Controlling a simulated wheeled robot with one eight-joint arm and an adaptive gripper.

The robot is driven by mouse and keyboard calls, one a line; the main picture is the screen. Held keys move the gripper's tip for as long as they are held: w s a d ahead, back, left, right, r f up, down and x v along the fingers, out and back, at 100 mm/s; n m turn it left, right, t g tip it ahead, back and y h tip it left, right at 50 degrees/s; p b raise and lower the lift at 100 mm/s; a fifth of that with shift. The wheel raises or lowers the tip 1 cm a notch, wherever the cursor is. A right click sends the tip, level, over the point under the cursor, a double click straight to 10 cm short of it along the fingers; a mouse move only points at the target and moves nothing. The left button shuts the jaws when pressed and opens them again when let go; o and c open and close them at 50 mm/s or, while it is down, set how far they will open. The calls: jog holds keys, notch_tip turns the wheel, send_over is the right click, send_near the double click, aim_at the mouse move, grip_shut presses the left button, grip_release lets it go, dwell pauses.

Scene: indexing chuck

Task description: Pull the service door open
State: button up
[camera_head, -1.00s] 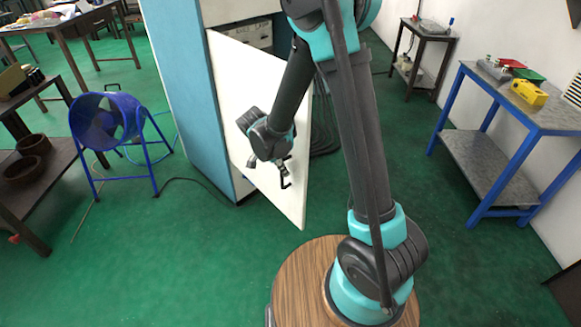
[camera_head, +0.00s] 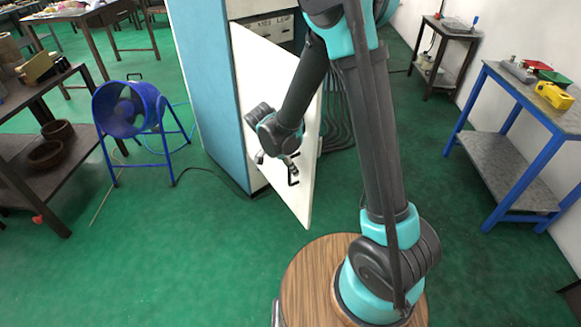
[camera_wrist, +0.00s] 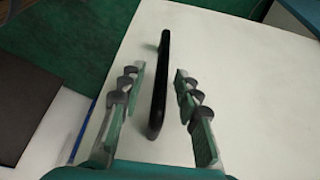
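The white service door (camera_head: 301,200) is swung partly open from the blue and white cabinet (camera_head: 205,90) in the head view. Its black handle (camera_head: 292,172) is on the door's outer face. In the wrist view the black handle (camera_wrist: 160,85) stands between the two fingers of my gripper (camera_wrist: 160,108), with a gap on each side. The white door panel (camera_wrist: 240,75) fills much of that view. My gripper (camera_head: 277,165) is open around the handle and seems not to touch it. The fingertips are small in the head view.
A blue fan (camera_head: 125,110) on a stand is left of the cabinet, its cable on the green floor (camera_head: 180,270). A blue-framed table (camera_head: 520,110) is at the right. Dark shelves (camera_head: 60,150) stand at the left. Floor in front of the door is clear.

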jog(key=shift+r, duration=0.1)
jog(key=v, duration=1.1)
jog(key=shift+r, duration=0.4)
jog(key=shift+s+a, duration=0.1)
jog(key=shift+a, duration=0.05)
